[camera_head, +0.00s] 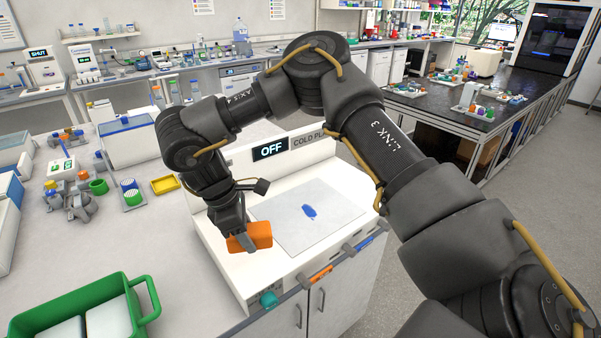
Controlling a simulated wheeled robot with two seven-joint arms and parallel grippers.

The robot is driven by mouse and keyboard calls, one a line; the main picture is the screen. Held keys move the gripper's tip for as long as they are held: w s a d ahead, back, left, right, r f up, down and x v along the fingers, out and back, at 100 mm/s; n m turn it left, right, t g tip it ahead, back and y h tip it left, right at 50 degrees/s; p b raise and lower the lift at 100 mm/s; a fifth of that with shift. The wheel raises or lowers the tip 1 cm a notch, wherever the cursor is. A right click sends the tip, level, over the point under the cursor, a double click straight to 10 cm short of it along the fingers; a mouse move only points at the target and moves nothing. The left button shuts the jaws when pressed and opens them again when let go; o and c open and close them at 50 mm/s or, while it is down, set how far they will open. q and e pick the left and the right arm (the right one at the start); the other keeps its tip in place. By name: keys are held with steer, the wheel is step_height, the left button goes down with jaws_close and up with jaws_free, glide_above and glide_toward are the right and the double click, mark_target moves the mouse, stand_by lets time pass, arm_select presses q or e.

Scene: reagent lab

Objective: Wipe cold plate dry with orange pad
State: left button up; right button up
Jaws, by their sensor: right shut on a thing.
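The cold plate (285,230) is a light grey square set in a white bench unit, with a display (270,149) reading OFF behind it. A small blue wet-looking patch (310,212) lies near the middle of the plate. My right gripper (247,243) is shut on the orange pad (262,234) and holds it at the plate's left front edge. I cannot tell whether the pad touches the surface. My left gripper is not in view.
A green basket (142,282) with pale items stands at the lower left. A yellow tray (165,184), a green-based rack (131,197) and several small vessels stand on the bench left of the unit. Knobs and coloured handles line the unit's front edge.

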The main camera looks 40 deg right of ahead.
steer(key=w+d+n+t+y+p, duration=0.2)
steer(key=w+d+n, duration=0.2)
steer(key=d+n, duration=0.8)
steer(key=w+d+n+t+y+p, duration=0.2)
steer(key=w+d+n, duration=0.3)
steer(key=d+n, duration=0.7)
steer(key=n+y+p, duration=0.1)
steer(key=n, duration=0.7)
steer(key=shift+d+f+p, duration=0.3)
steer(key=shift+d+f, duration=0.1)
steer(key=shift+f, duration=0.1)
